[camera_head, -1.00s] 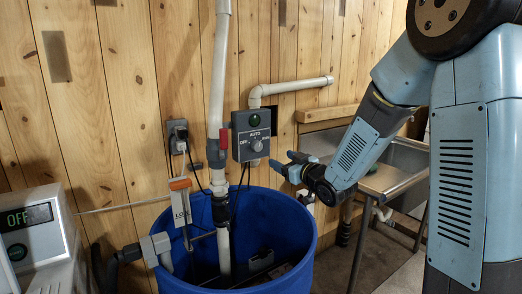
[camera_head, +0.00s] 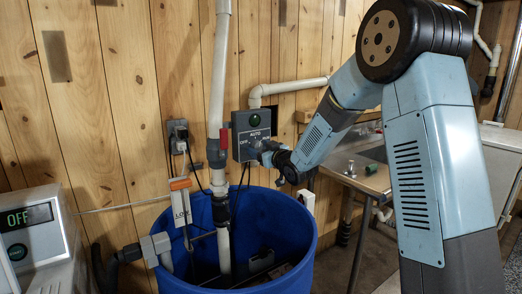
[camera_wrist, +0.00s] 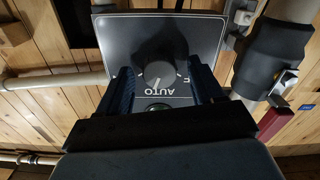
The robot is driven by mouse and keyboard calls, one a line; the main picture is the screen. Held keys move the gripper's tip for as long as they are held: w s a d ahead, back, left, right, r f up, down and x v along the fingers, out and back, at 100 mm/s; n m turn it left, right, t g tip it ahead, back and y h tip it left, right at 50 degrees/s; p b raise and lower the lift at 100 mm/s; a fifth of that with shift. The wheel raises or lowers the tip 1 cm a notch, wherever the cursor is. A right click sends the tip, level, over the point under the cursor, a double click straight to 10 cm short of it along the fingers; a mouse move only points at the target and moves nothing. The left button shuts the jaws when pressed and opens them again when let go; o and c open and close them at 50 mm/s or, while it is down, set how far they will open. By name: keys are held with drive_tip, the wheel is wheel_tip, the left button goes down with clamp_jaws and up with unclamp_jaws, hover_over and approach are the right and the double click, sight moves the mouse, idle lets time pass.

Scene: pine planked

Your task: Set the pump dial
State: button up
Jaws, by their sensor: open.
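The pump dial is a round grey knob on a dark control box (camera_head: 242,124) on the wall above the blue barrel. The box shows AUTO at the top, OFF at left and a partly covered label at right. In the wrist view the knob (camera_wrist: 159,69) appears upside down, and a pale mark on it seems to point near AUTO. My gripper (camera_head: 266,151) is open at the box front; in the wrist view its fingers (camera_wrist: 162,82) stand on either side of the knob. I cannot tell whether they touch it.
A blue barrel (camera_head: 304,238) stands below, with a white vertical pipe (camera_head: 215,80) left of the box. An orange-topped LOW tag (camera_head: 180,200) hangs at its rim. A metal sink (camera_head: 372,182) is at right. A grey unit reading OFF (camera_head: 40,240) stands at left.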

drive_tip(key=shift+w, duration=0.1)
drive_tip(key=shift+c, duration=0.2)
drive_tip(key=c, duration=1)
drive_tip(key=shift+n, duration=1.9)
drive_tip(key=o, duration=1)
drive_tip(key=shift+o, duration=0.2)
drive_tip(key=v, duration=1.3)
drive_tip(key=shift+s+d, duration=0.25)
drive_tip(key=shift+s, duration=0.1)
